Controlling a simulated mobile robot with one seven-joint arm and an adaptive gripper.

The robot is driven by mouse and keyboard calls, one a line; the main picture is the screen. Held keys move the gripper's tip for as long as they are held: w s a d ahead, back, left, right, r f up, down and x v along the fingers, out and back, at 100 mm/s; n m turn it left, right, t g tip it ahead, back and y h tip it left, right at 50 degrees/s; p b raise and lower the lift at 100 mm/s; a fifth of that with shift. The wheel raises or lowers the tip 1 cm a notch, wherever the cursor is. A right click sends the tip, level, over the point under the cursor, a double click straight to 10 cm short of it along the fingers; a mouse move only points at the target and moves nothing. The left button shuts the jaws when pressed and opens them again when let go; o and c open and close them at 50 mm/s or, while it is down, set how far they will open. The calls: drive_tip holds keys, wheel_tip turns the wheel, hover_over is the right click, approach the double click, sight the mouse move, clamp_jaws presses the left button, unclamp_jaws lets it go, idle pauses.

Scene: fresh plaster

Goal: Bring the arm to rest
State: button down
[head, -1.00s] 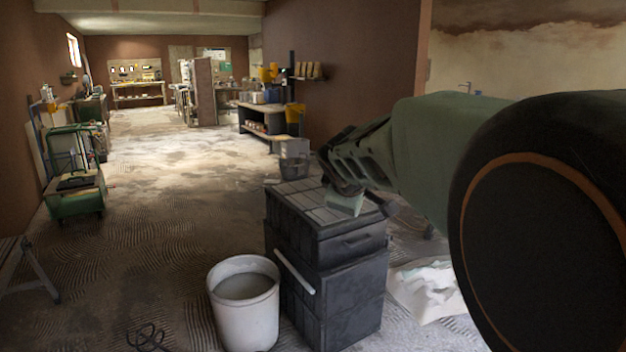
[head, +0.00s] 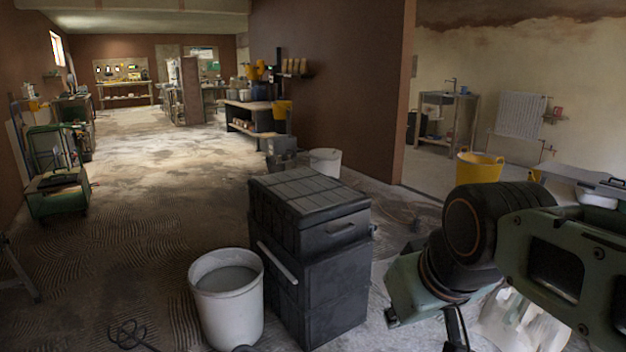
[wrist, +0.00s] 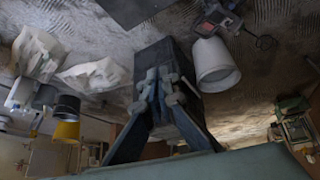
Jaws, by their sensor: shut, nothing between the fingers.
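My arm (head: 560,255) is folded at the lower right of the head view, beside the stacked black toolboxes (head: 335,275) and apart from them. In the wrist view my gripper (wrist: 163,90) is shut and empty. Its two dark fingers come together in front of the toolboxes (wrist: 158,58), which show behind them. I cannot make out the fingertips clearly in the head view. The lid of the top toolbox is bare.
A white bucket (head: 228,300) stands left of the toolboxes; it also shows in the wrist view (wrist: 215,65). A crumpled pale sheet (head: 520,325) lies below my arm. A yellow tub (head: 479,168) stands behind it. The floor to the left is largely open, with a green cart (head: 55,190) by the wall.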

drive_tip(key=s+d+f+m+h+b, duration=0.1)
drive_tip(key=s+d+f+m+b, duration=0.2)
drive_tip(key=s+f, duration=0.4)
wheel_tip(320, 180, up, 38)
drive_tip(key=p, duration=3.9)
drive_tip(key=shift+a+r+g, duration=0.15)
drive_tip(key=shift+r+g, duration=0.1)
drive_tip(key=shift+g, duration=0.05)
drive_tip(key=shift+s, duration=0.1)
